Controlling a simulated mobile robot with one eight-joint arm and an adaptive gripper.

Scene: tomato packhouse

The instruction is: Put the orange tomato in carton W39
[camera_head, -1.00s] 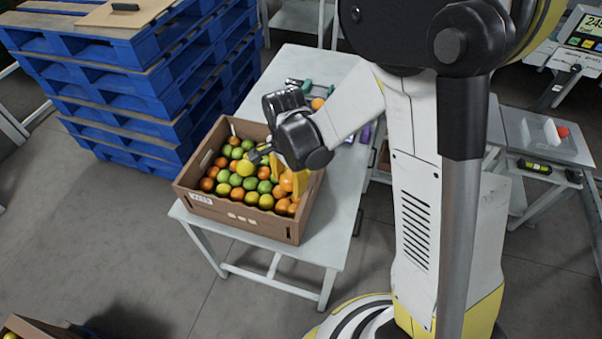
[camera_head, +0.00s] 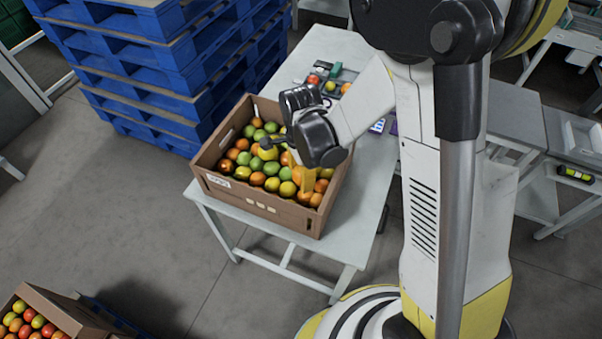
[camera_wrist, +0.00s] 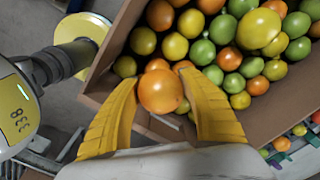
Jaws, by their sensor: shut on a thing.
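My gripper (camera_wrist: 160,85) has its yellow fingers shut on an orange tomato (camera_wrist: 160,91), which sits between the fingertips in the wrist view. In the head view my gripper (camera_head: 303,178) is over the right part of a brown carton (camera_head: 262,208) full of green, yellow and orange tomatoes. The carton stands on a white table; its white label (camera_head: 218,181) is too small to read. In the wrist view the held tomato overlaps the carton's wall (camera_wrist: 262,120), and I cannot tell its height above the contents.
Another carton (camera_head: 75,308) with red, orange and green tomatoes is at the lower left. Blue pallets (camera_head: 150,75) are stacked behind the table (camera_head: 375,205). Small items and a few tomatoes lie at the table's back.

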